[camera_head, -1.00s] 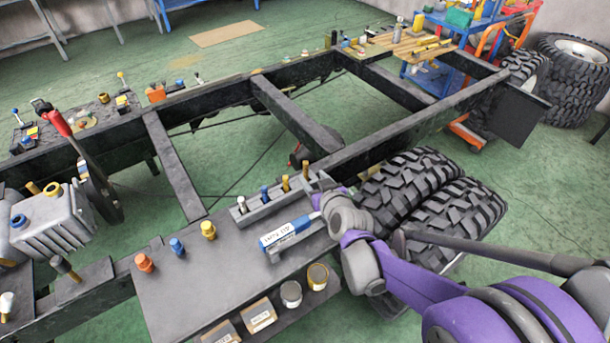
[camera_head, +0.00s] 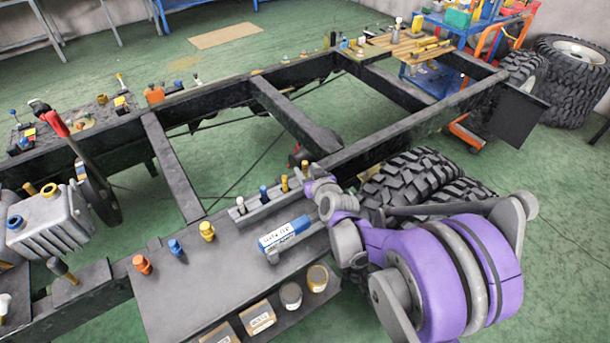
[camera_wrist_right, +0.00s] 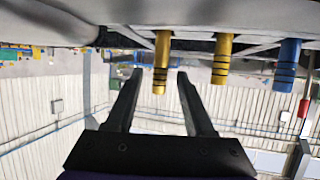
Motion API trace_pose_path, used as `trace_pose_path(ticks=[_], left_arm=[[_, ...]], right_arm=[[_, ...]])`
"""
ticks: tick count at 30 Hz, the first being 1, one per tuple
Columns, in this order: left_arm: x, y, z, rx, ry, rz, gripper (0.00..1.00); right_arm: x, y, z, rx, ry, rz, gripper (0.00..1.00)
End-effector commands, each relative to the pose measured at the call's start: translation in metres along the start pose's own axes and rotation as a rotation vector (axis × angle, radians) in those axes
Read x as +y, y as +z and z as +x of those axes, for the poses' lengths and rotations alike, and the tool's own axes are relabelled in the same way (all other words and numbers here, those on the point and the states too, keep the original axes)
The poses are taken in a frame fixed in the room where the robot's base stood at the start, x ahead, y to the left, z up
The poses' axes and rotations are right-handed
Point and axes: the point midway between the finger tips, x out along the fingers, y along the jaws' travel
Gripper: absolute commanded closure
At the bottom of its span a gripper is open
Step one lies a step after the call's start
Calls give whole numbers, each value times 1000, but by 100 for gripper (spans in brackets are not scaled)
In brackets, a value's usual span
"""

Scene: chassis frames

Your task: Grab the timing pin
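A row of upright pins stands in a dark rack (camera_head: 275,204) on the near frame rail. From right to left come a yellow pin (camera_head: 305,167), a second yellow pin (camera_head: 285,184), a blue pin (camera_head: 264,192) and a white-topped pin (camera_head: 241,206). No label shows which is the timing pin. My right gripper (camera_head: 309,181) is at the rightmost yellow pin. In the wrist view the right gripper (camera_wrist_right: 160,92) is open, with that dark-banded yellow pin (camera_wrist_right: 161,62) between its fingers, a gap on each side. The second yellow pin (camera_wrist_right: 222,60) and blue pin (camera_wrist_right: 287,65) stand beside it. My left gripper is out of view.
A blue-labelled tube (camera_head: 285,234) lies beside the rack. A dark shelf plate (camera_head: 190,285) holds orange, blue and yellow fittings, with jars (camera_head: 291,295) and small boxes at its near edge. Large tyres (camera_head: 410,175) stand right of the rail. Open green floor lies beyond.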

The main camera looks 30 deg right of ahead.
Motion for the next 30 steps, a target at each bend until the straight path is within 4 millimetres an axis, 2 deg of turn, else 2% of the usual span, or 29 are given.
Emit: trace_pose_path(ticks=[1, 8, 23, 26, 30], left_arm=[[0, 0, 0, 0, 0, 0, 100], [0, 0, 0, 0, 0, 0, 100], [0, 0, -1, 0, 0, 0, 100], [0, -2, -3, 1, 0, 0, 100], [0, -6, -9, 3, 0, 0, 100]], right_arm=[[0, 0, 0, 0, 0, 0, 58], [0, 0, 0, 0, 0, 0, 99], [0, -3, -1, 1, 0, 0, 100], [0, -13, -5, 1, 0, 1, 100], [0, -38, -16, 1, 0, 1, 100]])
